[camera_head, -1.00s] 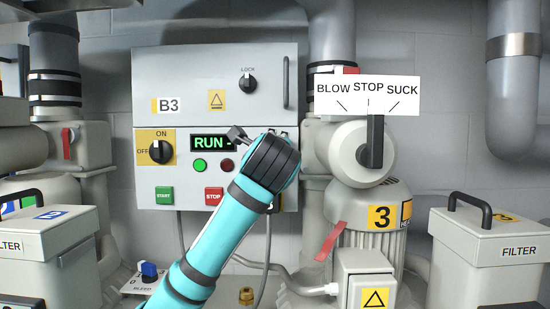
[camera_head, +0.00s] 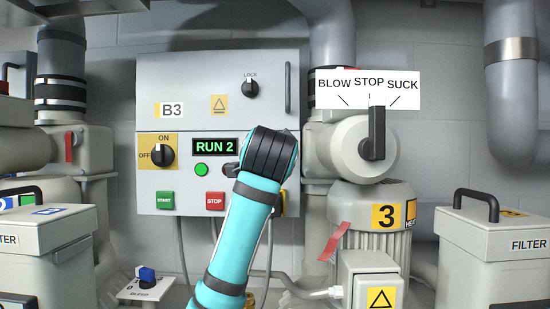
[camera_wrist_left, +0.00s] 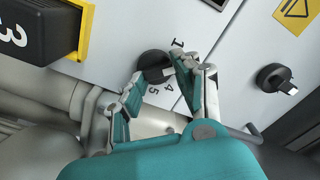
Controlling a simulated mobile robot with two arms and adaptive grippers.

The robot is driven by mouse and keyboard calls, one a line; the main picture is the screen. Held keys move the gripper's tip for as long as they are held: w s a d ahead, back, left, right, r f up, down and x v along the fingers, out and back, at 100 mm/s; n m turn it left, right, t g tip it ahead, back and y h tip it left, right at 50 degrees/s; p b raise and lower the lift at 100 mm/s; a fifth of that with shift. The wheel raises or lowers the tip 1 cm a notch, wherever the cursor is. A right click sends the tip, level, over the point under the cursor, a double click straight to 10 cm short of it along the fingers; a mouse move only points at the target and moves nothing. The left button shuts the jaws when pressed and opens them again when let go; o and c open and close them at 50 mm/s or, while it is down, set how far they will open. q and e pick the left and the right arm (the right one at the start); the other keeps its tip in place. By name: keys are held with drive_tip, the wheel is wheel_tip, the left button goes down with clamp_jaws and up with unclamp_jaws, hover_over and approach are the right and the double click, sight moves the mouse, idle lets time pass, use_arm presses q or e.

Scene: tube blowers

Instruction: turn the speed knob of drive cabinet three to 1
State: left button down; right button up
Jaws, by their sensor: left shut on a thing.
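The speed knob (camera_wrist_left: 153,65) is a round black knob on the pale cabinet front, seen in the left wrist view with the numbers 1, 4 and 5 beside it. My left gripper (camera_wrist_left: 162,76) is shut on this knob, with a finger at either side. The fingers hide part of the knob and its scale, so I cannot tell its pointer's position. In the head view the teal left arm covers the knob. The cabinet B3 (camera_head: 190,90) has a green display (camera_head: 214,146) reading RUN 2. My right gripper is out of view.
On the cabinet are an ON/OFF switch (camera_head: 162,155), a START button (camera_head: 165,200), a STOP button (camera_head: 214,200) and a LOCK knob (camera_head: 250,88). Blower 3 (camera_head: 350,205) with its lever (camera_head: 377,130) stands close on the right. A black yellow-edged block (camera_wrist_left: 40,35) is near the gripper.

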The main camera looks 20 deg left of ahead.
use_arm(q)
drive_tip(key=n, duration=0.2)
drive_tip(key=n+b, duration=0.1)
drive_tip(key=n, duration=0.2)
drive_tip(key=shift+a+f, duration=0.1)
drive_tip(key=shift+f, duration=0.3)
drive_tip(key=shift+n, duration=0.4)
drive_tip(key=c, duration=1)
unclamp_jaws()
drive_tip(key=shift+s+r, duration=0.1)
drive_tip(key=shift+o, duration=0.2)
drive_tip(key=shift+r, duration=0.1)
drive_tip(key=shift+s, duration=0.2)
drive_tip(key=v, duration=1.1)
drive_tip(key=shift+s, duration=0.25)
